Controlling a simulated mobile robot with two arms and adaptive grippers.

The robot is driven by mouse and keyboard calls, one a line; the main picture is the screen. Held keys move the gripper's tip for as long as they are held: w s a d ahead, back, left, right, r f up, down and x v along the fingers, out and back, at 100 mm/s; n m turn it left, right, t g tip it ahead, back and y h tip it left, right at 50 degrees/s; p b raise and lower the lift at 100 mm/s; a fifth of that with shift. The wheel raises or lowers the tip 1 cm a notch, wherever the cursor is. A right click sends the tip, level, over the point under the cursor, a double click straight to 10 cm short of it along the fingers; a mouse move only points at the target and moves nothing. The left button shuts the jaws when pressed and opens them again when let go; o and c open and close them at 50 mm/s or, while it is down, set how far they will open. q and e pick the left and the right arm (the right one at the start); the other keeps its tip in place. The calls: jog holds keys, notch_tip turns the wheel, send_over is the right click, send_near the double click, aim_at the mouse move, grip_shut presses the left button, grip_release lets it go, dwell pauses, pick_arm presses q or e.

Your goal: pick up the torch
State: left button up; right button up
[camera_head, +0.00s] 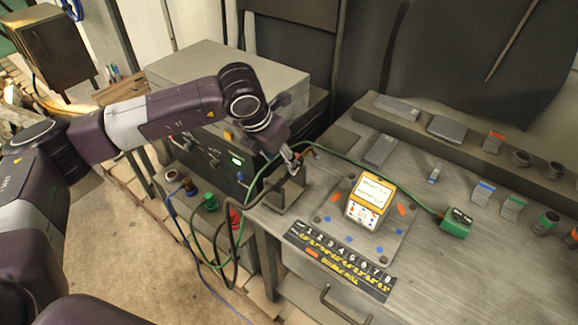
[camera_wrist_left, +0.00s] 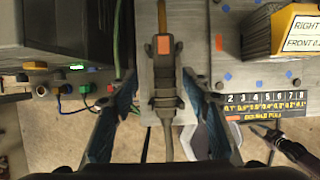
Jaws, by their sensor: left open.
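The torch (camera_wrist_left: 164,95) shows in the left wrist view as a dark and grey body with an orange patch near its top and a cable running down from it. It lies between the two spread fingers of my left gripper (camera_wrist_left: 160,80), with a gap on each side. In the head view my left gripper (camera_head: 293,160) is over the left edge of the workbench, at a small metal stand (camera_head: 287,196). There the torch is mostly hidden by the gripper.
A yellow display box (camera_head: 369,200) stands on a plate right of the gripper. A numbered black strip (camera_head: 340,262) lies in front. A power unit (camera_head: 215,150) stands to the left. Green and dark cables loop below the bench edge. A green block (camera_head: 456,223) lies further right.

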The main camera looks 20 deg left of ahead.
pick_arm(q)
jog(key=x, duration=0.1)
jog(key=p+x, duration=0.1)
jog(key=x, duration=0.1)
jog(key=p+x, duration=0.1)
jog(key=shift+w+d+f, duration=0.15)
jog(key=shift+d+f, duration=0.05)
jog(key=shift+d, duration=0.15)
jog(key=shift+w+f, duration=0.15)
jog(key=shift+f, duration=0.3)
jog(key=shift+c, duration=1.2)
grip_shut()
